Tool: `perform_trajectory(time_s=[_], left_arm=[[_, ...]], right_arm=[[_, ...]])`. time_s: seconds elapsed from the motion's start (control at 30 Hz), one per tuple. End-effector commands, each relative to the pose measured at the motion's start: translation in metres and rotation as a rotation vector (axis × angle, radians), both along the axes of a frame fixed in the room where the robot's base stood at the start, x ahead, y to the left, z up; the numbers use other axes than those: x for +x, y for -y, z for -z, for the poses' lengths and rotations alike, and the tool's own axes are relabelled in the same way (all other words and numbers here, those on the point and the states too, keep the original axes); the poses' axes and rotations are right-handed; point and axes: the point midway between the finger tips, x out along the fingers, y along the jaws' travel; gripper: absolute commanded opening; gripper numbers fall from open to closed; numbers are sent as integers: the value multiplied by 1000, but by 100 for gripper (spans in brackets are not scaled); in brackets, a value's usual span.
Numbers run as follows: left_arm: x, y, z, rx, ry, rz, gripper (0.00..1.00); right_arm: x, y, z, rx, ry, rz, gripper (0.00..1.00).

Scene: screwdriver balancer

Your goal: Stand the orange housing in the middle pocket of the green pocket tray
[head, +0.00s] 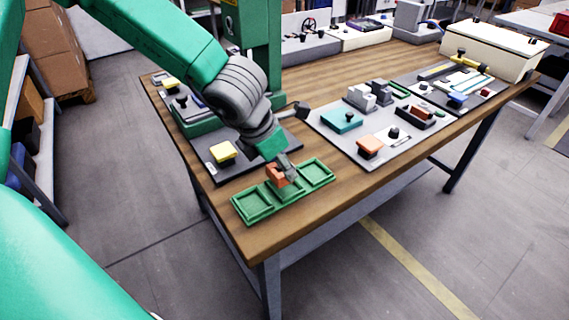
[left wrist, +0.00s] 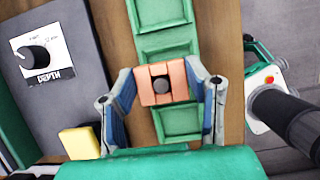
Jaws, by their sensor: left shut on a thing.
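The orange housing (head: 275,176) is held over the middle part of the green pocket tray (head: 252,220) in the head view. My left gripper (head: 283,172) reaches down from above and is shut on it. In the left wrist view the housing (left wrist: 147,92) sits between the two fingers of the gripper (left wrist: 162,80), with a dark round part at its centre. The tray (left wrist: 163,48) runs beneath it, with one pocket showing above and one below. The housing hides part of the middle pocket. I cannot tell whether its underside touches the pocket floor.
The tray lies near the front edge of the wooden table (head: 300,222). A dark board with a yellow block (head: 222,151) lies behind it to the left. A grey board with a teal block (head: 342,121) and an orange-topped block (head: 370,146) lies to the right.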

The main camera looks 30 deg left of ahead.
Motion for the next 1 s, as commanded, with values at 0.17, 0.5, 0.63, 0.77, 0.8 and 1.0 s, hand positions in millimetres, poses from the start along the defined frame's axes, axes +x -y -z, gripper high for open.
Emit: perform_trajectory(time_s=[0.17, 0.5, 0.63, 0.77, 0.8, 1.0], left_arm=[[0, 4, -2, 6, -1, 1, 8], [1, 5, 0, 1, -1, 2, 8], [2, 6, 0, 0, 0, 1, 8], [2, 10, -1, 1, 0, 2, 8], [2, 11, -1, 1, 0, 3, 8], [3, 15, -2, 4, 1, 2, 8]], right_arm=[[0, 0, -1, 0, 0, 0, 0], [0, 0, -1, -1, 0, 1, 0], [0, 0, -1, 0, 0, 1, 0], [0, 0, -1, 0, 0, 0, 0], [0, 0, -1, 0, 0, 0, 0], [0, 0, -1, 0, 0, 0, 0]])
